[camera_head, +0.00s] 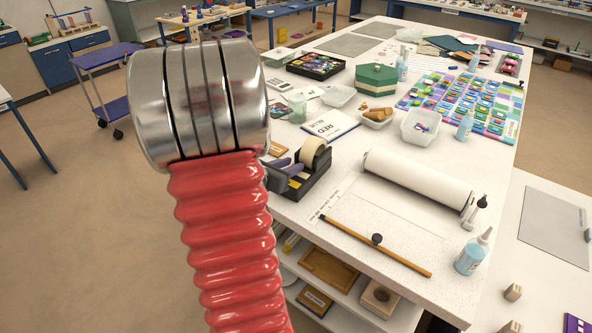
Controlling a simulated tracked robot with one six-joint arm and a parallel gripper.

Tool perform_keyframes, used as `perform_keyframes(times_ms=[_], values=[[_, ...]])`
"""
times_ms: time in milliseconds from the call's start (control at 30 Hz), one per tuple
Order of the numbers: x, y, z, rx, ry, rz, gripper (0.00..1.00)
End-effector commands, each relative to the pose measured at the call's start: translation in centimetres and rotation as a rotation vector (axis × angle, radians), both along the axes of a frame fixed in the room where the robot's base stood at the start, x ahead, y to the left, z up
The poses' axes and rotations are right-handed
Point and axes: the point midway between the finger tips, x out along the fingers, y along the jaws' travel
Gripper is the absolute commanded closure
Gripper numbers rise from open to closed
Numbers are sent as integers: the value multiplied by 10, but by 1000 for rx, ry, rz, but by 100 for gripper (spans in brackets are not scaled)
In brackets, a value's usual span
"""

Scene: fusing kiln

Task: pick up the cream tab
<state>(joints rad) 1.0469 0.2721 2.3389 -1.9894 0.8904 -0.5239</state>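I cannot pick out a cream tab for certain. A grid of small coloured pieces (462,104) lies at the right of the white worktable (330,205), mostly blue, green, purple and pink; its pieces are too small to tell apart. My arm, with a silver joint and red ribbed sleeve, stands in front at the left and hides part of the table's near left edge. My gripper's fingers are not in view.
A white roll (415,181), a wooden stick (350,236), a tape dispenser (298,182), a clear tub (420,127), a green hexagonal box (376,79) and a blue bottle (472,252) crowd the table. A purple cart (105,57) stands left; floor between is clear.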

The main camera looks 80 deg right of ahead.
Motion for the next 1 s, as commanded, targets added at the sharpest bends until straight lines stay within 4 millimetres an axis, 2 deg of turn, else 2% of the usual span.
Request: perform_keyframes(times_ms=[433, 800, 1000], values=[[1, 0, 0, 0, 0, 1, 74], [1, 0, 0, 0, 1, 1, 100], [1, 1, 0, 0, 1, 1, 100]])
